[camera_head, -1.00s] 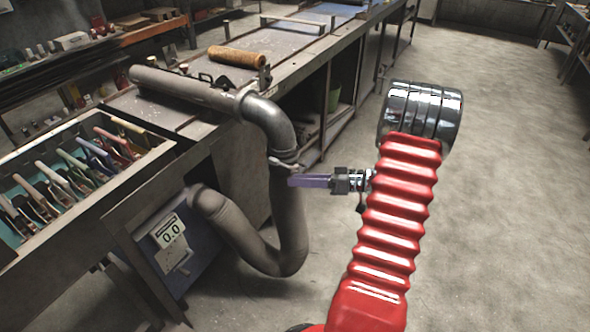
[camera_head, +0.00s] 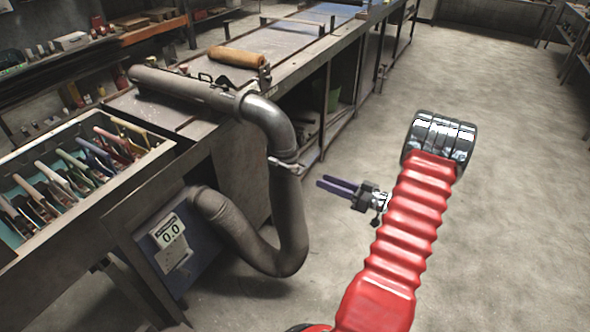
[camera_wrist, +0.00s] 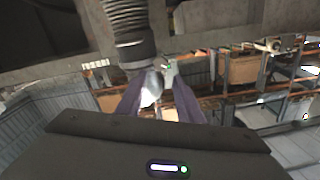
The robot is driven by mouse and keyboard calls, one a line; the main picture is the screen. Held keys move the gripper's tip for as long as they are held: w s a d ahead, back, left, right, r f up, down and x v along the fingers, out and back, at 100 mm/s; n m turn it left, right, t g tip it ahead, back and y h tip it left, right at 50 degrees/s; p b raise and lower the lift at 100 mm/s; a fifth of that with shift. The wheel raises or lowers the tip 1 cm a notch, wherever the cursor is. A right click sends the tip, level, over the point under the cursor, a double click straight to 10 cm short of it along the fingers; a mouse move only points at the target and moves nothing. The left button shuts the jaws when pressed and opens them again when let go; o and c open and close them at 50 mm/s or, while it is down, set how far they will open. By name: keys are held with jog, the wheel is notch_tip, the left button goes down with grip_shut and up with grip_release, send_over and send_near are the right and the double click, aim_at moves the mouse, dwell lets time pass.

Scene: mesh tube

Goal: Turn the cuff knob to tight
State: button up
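A grey mesh hose (camera_head: 290,225) hangs from a metal elbow pipe (camera_head: 268,115). A cuff (camera_head: 283,162) clamps the joint, and a small pale knob or lever (camera_head: 308,166) sticks out on its right. In the wrist view the ribbed hose (camera_wrist: 124,18) is at the top, and a small pale part (camera_wrist: 170,72), probably the knob, shows just beyond the fingers. The knob's setting is too small to read.
A blue box (camera_head: 190,250) at the hose's lower end has a display (camera_head: 170,235) reading 0.0. A workbench (camera_head: 185,118) runs behind, with a wooden roller (camera_head: 237,57) on it. A tool tray (camera_head: 150,157) stands left. The floor on the right is clear.

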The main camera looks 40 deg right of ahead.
aim_at(298, 170)
jog(key=x, duration=1.2)
jog(key=shift+w+a, duration=0.2)
jog(key=shift+w, duration=0.15)
